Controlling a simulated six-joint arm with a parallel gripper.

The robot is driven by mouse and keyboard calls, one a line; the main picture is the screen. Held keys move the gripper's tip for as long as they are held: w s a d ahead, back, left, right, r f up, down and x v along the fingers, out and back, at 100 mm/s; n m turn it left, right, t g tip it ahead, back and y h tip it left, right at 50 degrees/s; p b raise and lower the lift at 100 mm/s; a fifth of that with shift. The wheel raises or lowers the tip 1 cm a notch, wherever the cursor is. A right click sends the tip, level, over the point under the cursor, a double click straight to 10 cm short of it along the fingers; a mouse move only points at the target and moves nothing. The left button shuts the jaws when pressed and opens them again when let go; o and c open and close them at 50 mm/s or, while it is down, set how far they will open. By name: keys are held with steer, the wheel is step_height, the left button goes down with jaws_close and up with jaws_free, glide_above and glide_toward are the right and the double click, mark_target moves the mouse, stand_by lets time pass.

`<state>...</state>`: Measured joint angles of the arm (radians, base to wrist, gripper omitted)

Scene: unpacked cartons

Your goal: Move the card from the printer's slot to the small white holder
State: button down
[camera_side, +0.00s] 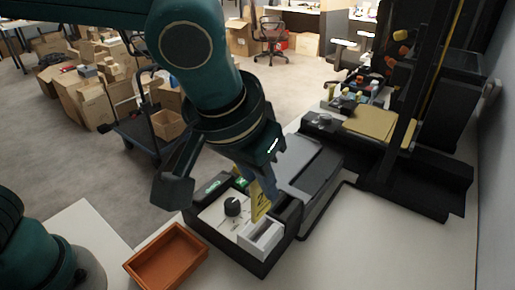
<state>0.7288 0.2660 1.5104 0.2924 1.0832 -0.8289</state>
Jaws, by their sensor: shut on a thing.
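My gripper (264,187) points down and is shut on a yellow card (260,203) with dark markings. The card hangs upright at the small white holder (260,238), by its back left edge. I cannot tell whether the card's lower end is inside the holder or just above or behind it. The printer (308,172), a dark grey box, stands just behind and to the right of my gripper. Its slot is not clearly visible.
A black tray (222,244) surrounds the holder and a black knob (232,205). An orange-brown bin (166,260) lies to the left. A black machine with a tan pad (370,124) stands at the back right. The white table at right front is clear.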

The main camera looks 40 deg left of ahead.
mark_target(262, 213)
steer(key=shift+f, duration=1.15)
steer(key=shift+f, duration=0.25)
steer(key=shift+f, duration=0.75)
steer(key=shift+f, duration=0.35)
steer(key=shift+f, duration=0.35)
steer(key=c, duration=0.8)
jaws_free()
